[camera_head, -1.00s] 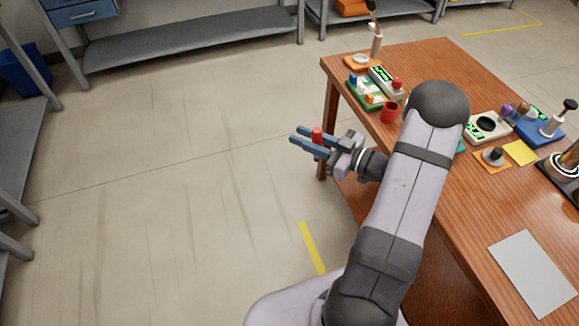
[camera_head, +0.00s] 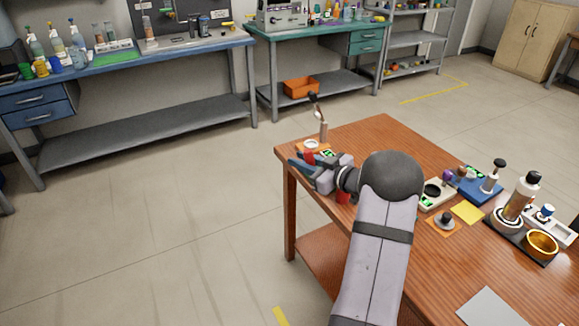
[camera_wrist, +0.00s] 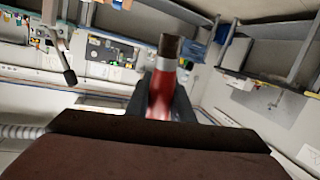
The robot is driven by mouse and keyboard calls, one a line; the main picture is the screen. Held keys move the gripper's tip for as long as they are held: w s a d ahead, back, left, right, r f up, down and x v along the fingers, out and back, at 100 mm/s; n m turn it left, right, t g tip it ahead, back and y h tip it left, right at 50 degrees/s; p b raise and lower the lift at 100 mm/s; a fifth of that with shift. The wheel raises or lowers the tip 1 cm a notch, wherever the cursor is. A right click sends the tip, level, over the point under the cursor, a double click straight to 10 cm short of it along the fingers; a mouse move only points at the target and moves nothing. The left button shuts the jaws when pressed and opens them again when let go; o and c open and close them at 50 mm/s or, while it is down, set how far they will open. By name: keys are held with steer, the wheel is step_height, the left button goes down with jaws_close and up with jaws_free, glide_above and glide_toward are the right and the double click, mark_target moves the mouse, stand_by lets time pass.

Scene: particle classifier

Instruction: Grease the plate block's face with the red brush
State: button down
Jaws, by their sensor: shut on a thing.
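My gripper (camera_head: 300,168) is shut on the red brush (camera_head: 309,158) near the far left corner of the wooden table. In the wrist view the brush (camera_wrist: 161,92) stands between the two dark fingers, with a red handle, a pale metal band and dark bristles. I cannot tell for sure which thing is the plate block. A beige block with a dark round face (camera_head: 434,190) stands right of my arm. A dark knob on an orange pad (camera_head: 446,221) lies nearer. My gripper hides part of the green-trayed items at the table's left end.
A stand with a dark-tipped arm (camera_head: 321,122) rises just behind my gripper. A blue tray (camera_head: 478,187), a yellow sheet (camera_head: 467,213), a bottle (camera_head: 520,200) and a golden bowl (camera_head: 541,245) fill the right side. A grey sheet (camera_head: 490,308) lies in front.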

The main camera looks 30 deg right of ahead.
steer(key=w+d+r+m+g+h+p, duration=0.1)
steer(key=w+d+m+h+p, duration=0.15)
steer(key=d, duration=0.55)
steer(key=w+d+m+h+p, duration=0.15)
steer(key=d+h, duration=0.25)
steer(key=d, duration=0.4)
steer(key=s+d+f+m+g+h+p, duration=0.1)
steer(key=s+d+m+g+h+p, duration=0.1)
steer(key=d, duration=0.6)
steer(key=s+d+m+g+h+p, duration=0.2)
steer(key=d+h, duration=0.1)
steer(key=d, duration=0.5)
steer(key=shift+s+f+g+h, duration=0.3)
steer(key=shift+s+f+h, duration=0.05)
steer(key=shift+s, duration=0.05)
steer(key=shift+f, duration=0.15)
step_height(320, 180, down, 6)
steer(key=b, duration=0.6)
steer(key=shift+r, duration=0.2)
steer(key=shift+f+b, duration=0.65)
steer(key=shift+f, duration=0.05)
steer(key=shift+r, duration=0.1)
step_height(320, 180, up, 7)
steer(key=p, duration=0.8)
steer(key=shift+w+a, duration=0.15)
